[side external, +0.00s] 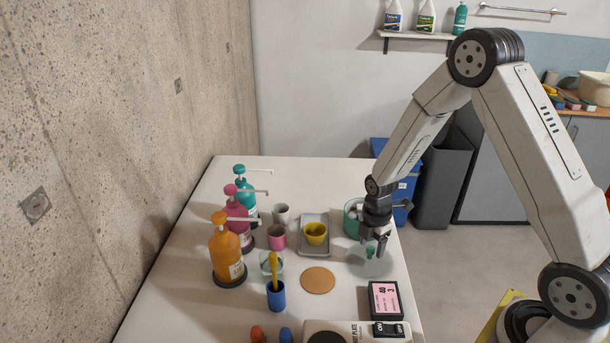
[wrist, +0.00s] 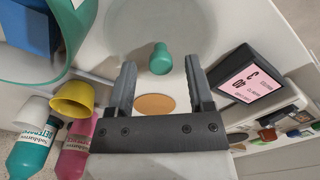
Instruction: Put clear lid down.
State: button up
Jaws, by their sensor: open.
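The clear lid (side external: 372,266) is a see-through disc with a green knob (side external: 370,252). It appears to lie flat on the white table near its right edge, knob up. My gripper (side external: 375,243) is open just above the lid. In the wrist view the green knob (wrist: 160,58) shows between the two spread fingertips, with a gap on each side. The clear disc (wrist: 190,28) shows faintly around it. I cannot tell exactly how high the fingertips are over the lid.
A green bin (side external: 352,218) stands close behind my gripper. A black box with a pink display (side external: 385,300) is in front of the lid, and a round cork mat (side external: 318,280) is to its left. Pump bottles (side external: 226,255), cups and a grey tray (side external: 314,248) stand further left.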

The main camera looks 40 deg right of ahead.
aim_at(371, 249)
notch_tip(371, 249, up, 10)
dwell(0.6)
dwell(0.5)
jog(key=s+a+r+m+t, duration=0.2)
jog(key=s+a+m, duration=0.7)
jog(key=m, duration=0.7)
jog(key=shift+s+r+m+t, duration=0.3)
jog(key=shift+s+r+m, duration=0.1)
jog(key=shift+s+r, duration=0.15)
